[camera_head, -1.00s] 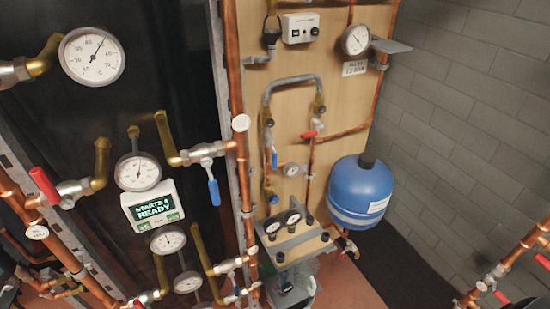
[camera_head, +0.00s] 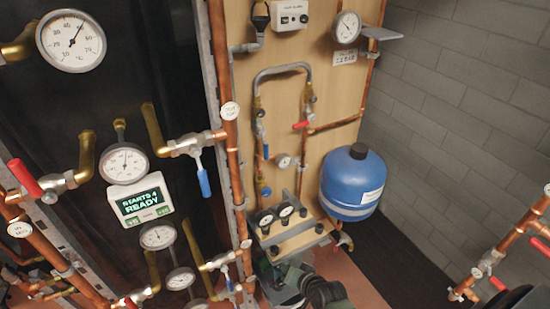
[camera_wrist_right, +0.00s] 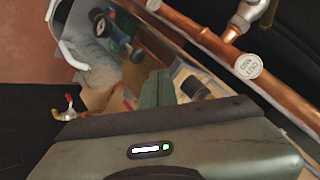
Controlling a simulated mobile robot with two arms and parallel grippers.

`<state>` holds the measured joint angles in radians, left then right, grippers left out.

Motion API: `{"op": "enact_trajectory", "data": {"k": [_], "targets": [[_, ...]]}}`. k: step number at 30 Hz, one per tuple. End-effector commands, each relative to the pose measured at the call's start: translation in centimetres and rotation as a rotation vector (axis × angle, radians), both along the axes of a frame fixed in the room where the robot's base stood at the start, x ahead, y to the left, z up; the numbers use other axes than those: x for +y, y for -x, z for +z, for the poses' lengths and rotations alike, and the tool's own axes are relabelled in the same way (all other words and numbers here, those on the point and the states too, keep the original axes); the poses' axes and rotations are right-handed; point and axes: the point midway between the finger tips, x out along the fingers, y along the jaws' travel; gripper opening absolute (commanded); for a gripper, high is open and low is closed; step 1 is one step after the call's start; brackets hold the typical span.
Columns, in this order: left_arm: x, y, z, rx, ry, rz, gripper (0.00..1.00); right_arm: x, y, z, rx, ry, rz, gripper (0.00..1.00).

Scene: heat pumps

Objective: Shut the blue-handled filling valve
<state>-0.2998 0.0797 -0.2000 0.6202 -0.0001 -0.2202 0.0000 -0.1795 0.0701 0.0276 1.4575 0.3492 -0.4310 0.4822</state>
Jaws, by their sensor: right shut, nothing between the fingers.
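A blue lever handle (camera_head: 266,150) sits on the left leg of the grey filling hose loop (camera_head: 283,70) on the wooden panel. It hangs roughly along the pipe, slightly tilted. Another blue lever (camera_head: 204,181) hangs from a valve on the copper pipe left of the panel. My left gripper is out of view.
A red lever (camera_head: 301,124) is on the loop's right leg. The blue vessel (camera_head: 350,183) stands to the right of the panel. Copper pipe (camera_head: 230,150) runs along the panel's left edge.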

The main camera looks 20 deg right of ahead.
Motion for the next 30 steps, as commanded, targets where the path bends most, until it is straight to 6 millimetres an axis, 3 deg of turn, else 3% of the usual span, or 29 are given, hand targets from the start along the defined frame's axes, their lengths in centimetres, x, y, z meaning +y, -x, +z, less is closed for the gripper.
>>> {"op": "enact_trajectory", "data": {"k": [1, 3, 6, 9, 13, 18, 30], "targets": [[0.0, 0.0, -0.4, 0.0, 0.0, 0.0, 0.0, -0.6, -2.5, 3.4, -0.075, -0.063, -0.052, 0.0], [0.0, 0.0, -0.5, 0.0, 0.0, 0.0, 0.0, -1.9, -5.6, 7.7, -0.184, -0.176, -0.147, 0.0], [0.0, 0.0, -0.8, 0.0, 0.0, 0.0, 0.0, -3.8, -9.0, 14.2, -0.335, -0.34, -0.256, 0.0], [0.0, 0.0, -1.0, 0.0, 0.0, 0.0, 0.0, -5.6, -11.1, 20.1, -0.467, -0.495, -0.334, 0.0], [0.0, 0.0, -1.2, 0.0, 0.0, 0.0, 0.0, -7.4, -12.3, 25.5, -0.586, -0.644, -0.392, 0.0], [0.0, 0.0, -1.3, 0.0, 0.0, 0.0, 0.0, -8.4, -12.6, 28.5, -0.653, -0.731, -0.419, 0.0], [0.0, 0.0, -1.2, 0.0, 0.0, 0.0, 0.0, -8.5, -12.9, 28.7, -0.655, -0.735, -0.421, 0.0]]}}
